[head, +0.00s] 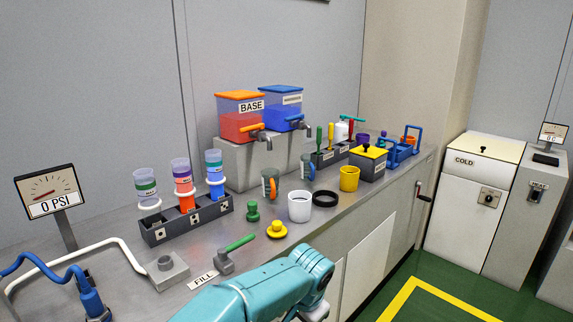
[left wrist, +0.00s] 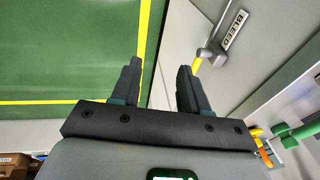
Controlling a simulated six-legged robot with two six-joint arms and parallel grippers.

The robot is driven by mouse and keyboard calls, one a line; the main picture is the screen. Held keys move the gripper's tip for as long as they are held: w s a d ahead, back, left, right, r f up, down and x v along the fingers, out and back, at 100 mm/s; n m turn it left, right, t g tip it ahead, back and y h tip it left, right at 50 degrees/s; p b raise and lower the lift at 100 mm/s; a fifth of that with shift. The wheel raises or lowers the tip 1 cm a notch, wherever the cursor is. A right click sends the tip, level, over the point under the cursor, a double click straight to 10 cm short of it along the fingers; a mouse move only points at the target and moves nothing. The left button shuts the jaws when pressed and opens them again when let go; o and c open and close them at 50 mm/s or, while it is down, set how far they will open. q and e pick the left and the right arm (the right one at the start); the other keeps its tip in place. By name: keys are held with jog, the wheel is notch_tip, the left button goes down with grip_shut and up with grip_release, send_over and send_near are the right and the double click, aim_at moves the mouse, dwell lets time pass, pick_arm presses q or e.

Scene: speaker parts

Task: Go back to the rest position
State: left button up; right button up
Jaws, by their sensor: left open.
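In the left wrist view my left gripper (left wrist: 160,70) is open. Its two dark fingers stand apart with nothing between them. Beyond them lie the green floor (left wrist: 65,50) and a pale cabinet front (left wrist: 185,25). In the head view one of my teal arms reaches in from the bottom, in front of the counter's front edge. Its gripper is out of the frame there. My right gripper shows in neither view.
The counter (head: 235,210) holds a rack of bottles (head: 190,222), a white cup (head: 300,207), a yellow cup (head: 349,178) and the BASE dispenser (head: 241,118). A BLEED label (left wrist: 235,28) and its lever sit near the gripper.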

pick_arm(q)
jog(key=s+a+f+n+g+h+p, duration=0.1)
jog(key=s+a+f+n+h+p, duration=0.15)
jog(key=s+a+f, duration=0.35)
jog(key=s+a+f+n+g+h+p, duration=0.1)
jog(key=s+a+f+n+g+p, duration=0.2)
jog(key=f, duration=0.6)
jog(key=s+a+n+p, duration=0.2)
jog(key=s+a, duration=0.1)
jog(key=s, duration=0.6)
jog(key=s+a+f+n+t+p, duration=0.1)
jog(key=s+a+n+p, duration=0.1)
jog(key=s, duration=0.8)
jog(key=shift+a+f+n+t+h, duration=0.2)
jog(key=shift+a+n+t+h, duration=0.15)
jog(key=shift+a+n, duration=0.5)
